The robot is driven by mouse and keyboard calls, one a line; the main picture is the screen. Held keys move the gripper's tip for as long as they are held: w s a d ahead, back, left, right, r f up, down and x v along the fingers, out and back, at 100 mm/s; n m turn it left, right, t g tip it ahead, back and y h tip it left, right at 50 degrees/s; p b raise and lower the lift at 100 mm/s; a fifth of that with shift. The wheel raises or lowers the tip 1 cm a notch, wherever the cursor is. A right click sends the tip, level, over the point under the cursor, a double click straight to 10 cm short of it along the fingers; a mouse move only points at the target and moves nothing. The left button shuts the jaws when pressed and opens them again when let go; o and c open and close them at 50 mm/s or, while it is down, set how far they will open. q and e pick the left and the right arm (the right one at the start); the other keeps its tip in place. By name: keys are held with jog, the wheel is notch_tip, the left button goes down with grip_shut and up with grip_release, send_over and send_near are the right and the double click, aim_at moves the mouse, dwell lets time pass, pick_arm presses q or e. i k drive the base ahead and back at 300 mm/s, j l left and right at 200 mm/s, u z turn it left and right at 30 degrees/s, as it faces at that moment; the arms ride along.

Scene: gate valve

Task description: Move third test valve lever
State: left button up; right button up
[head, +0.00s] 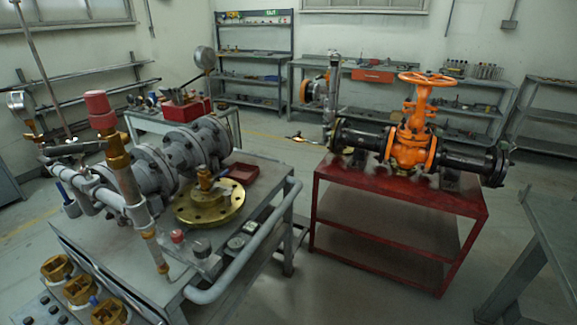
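On the grey cart (268,183) at left stands a grey flanged pipe assembly (185,150). Three yellow-brown ring-like parts (80,290) are in a row at the bottom left. I cannot tell which part is the third test valve lever. Neither gripper is in view.
A red table (400,195) at right carries a black pipe (458,158) with an orange gate valve (411,150). A grey table edge (555,225) is at the far right. Shelves and a workbench (360,66) line the back wall. Open floor lies between cart and red table.

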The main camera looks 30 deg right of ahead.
aim_at(226, 171)
jog(key=i+l+z, duration=0.1)
jog(key=z, duration=0.3)
jog(key=i+l+u, duration=0.25)
jog(key=l+u, duration=0.15)
jog(key=i+l+u, duration=0.15)
jog(key=l+u, duration=0.25)
jog(key=l, duration=0.15)
jog(key=i+l+u, duration=0.1)
jog(key=l+u, duration=0.3)
jog(key=l, duration=0.15)
jog(key=l+u, duration=0.4)
jog(key=l, duration=0.15)
jog(key=l+u, duration=0.45)
jog(key=l, duration=0.15)
jog(key=k+l+u, duration=0.2)
jog(key=l+u, duration=0.2)
jog(key=k+l+u, duration=0.2)
jog(key=l+u, duration=0.2)
jog(key=l, duration=0.2)
jog(key=k+l+u, duration=0.4)
jog(key=i+l, duration=0.05)
jog(key=i, duration=0.05)
